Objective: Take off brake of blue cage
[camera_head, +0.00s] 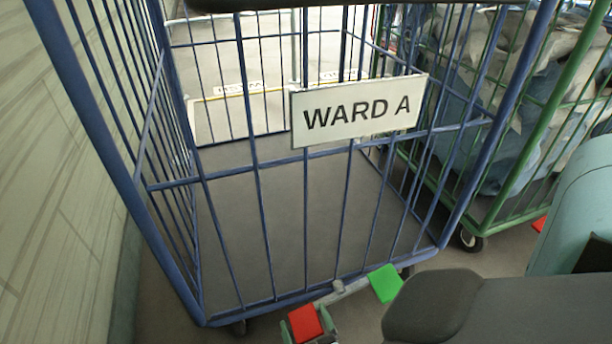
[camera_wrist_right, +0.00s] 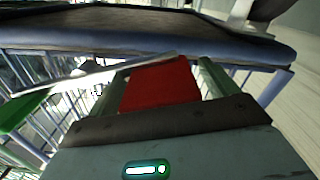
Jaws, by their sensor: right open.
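The blue cage (camera_head: 255,170) stands in front of me with a white "WARD A" sign (camera_head: 358,110) on its near side. At its bottom front edge a grey bar (camera_head: 341,293) carries a red pedal (camera_head: 305,322) at the left and a green pedal (camera_head: 385,283) at the right. My right gripper (camera_head: 309,326) is open at the red pedal. In the right wrist view the red pedal (camera_wrist_right: 160,84) lies between the two green fingers; contact cannot be told. The green pedal (camera_wrist_right: 24,108) shows at the left there. My left gripper is not in view.
A green cage (camera_head: 510,190) filled with grey and blue bags (camera_head: 500,100) stands close at the right of the blue cage. A wall (camera_head: 60,190) runs along the left. The blue cage looks empty. Floor markings (camera_head: 235,90) lie behind it.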

